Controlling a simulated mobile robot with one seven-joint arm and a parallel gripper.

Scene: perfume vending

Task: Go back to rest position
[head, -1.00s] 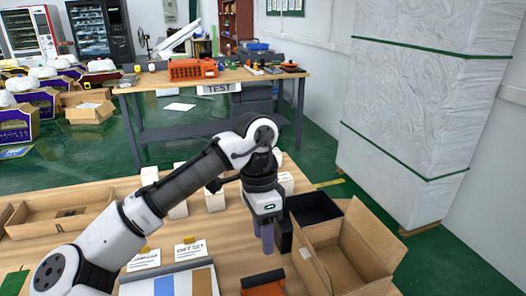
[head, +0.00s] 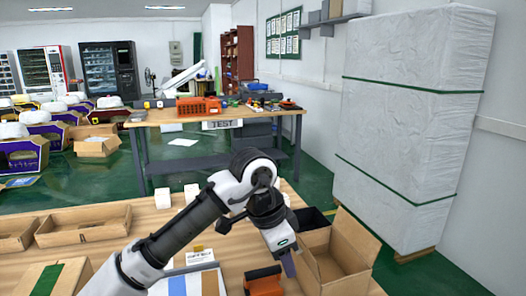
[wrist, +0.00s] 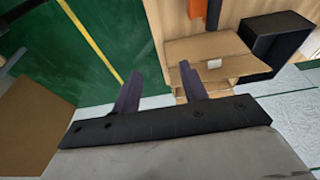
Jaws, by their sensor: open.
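My gripper (head: 288,264) is in the head view above the wooden table, beside the open cardboard box (head: 345,262). Its purple fingers point down, tilted to the right. In the wrist view my gripper (wrist: 160,75) has its two fingers apart with nothing between them. The cardboard box (wrist: 205,50) and a black bin (wrist: 275,42) show beyond the fingers there. The fingers' distance from the box cannot be told exactly.
An orange-and-black item (head: 264,281) lies on the wooden table (head: 150,217) below the gripper. White boxes (head: 191,193) stand behind my arm. Shallow cardboard trays (head: 82,225) are at left.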

